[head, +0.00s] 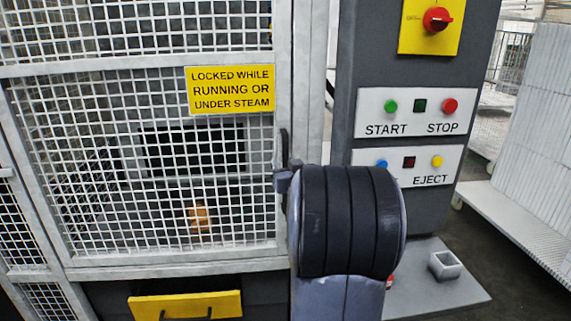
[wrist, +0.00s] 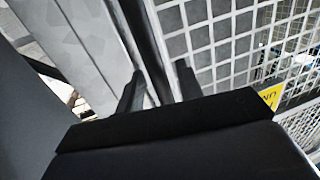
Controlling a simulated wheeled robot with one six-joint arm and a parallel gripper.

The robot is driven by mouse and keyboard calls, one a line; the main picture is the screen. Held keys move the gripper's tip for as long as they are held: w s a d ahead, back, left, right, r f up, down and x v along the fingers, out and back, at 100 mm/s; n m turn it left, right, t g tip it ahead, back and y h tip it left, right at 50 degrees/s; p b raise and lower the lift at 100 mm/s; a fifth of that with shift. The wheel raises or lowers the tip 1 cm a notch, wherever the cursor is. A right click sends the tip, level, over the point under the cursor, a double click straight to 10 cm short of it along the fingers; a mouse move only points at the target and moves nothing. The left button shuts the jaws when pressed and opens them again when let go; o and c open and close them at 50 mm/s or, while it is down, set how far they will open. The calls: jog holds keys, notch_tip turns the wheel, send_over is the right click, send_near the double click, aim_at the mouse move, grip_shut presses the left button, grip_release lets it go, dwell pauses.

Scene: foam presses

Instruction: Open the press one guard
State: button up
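The press one guard (head: 150,262) is a mesh door in a pale metal frame, filling the left of the head view. It appears shut against its post. Its handle (head: 284,142) is a slim dark upright bar on the right edge. My gripper (head: 283,178) is at the lower part of this handle, partly hidden by my arm. In the wrist view my gripper (wrist: 157,72) has its two fingers apart, with a dark bar (wrist: 152,40), which looks like the handle, running between them. Gaps appear to show beside the bar. The guard mesh (wrist: 215,45) is to the right.
A yellow sign (head: 231,91) on the guard reads locked while running or under steam. A grey control column (head: 345,75) with START, STOP and EJECT buttons stands close right of my arm. A yellow tray or drawer front (head: 185,304) is below the guard. White panels stand at far right.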

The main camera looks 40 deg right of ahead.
jog(key=shift+w, duration=0.25)
jog(key=shift+c, duration=0.4)
grip_shut()
